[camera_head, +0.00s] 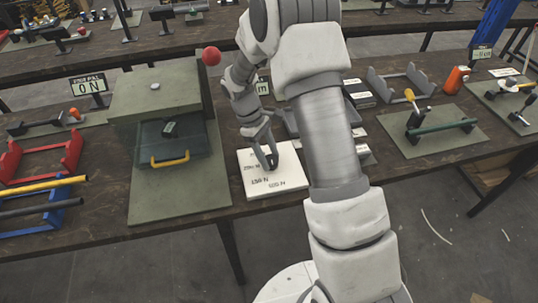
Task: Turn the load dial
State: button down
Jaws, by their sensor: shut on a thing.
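A white load plate (278,186) with printed numbers lies near the front edge of the workbench. The dark dial (272,161) sits on the plate near its upper middle, partly hidden by my fingers. My gripper (269,157) points down over the plate and is shut on the dial. The upper part of the plate is partly covered by my gripper, and my arm passes just to its right.
Left of the plate stands a green press box (157,100) with a yellow-handled drawer (169,160). A red ball knob (211,56) is close to my wrist. Red and blue racks (40,213) lie far left. A green board with a yellow-handled tool (445,147) is at right.

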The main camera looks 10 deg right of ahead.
aim_at(273, 158)
jog(key=shift+c, duration=1.3)
grip_release()
jog(key=r, duration=0.2)
jog(key=d+r, duration=0.1)
jog(key=r, duration=0.1)
jog(key=shift+s+r, duration=0.2)
jog(key=shift+r, duration=0.2)
jog(key=s+d+r, duration=0.5)
jog(key=d+r, duration=0.1)
jog(key=d, duration=0.3)
jog(key=shift+s, duration=0.25)
jog(key=shift+r, duration=0.2)
jog(key=s+a+r+m+t+y, duration=0.1)
jog(key=s+a+r+m+t, duration=0.3)
jog(key=s+r, duration=0.3)
jog(key=s+a+r+m+t+y, duration=0.2)
jog(key=s+a+r+m+t, duration=0.2)
jog(key=s+r, duration=0.4)
jog(key=shift+s+a+r+m+t, duration=0.3)
jog(key=shift+a+r+m, duration=0.3)
jog(key=shift+a+r, duration=0.1)
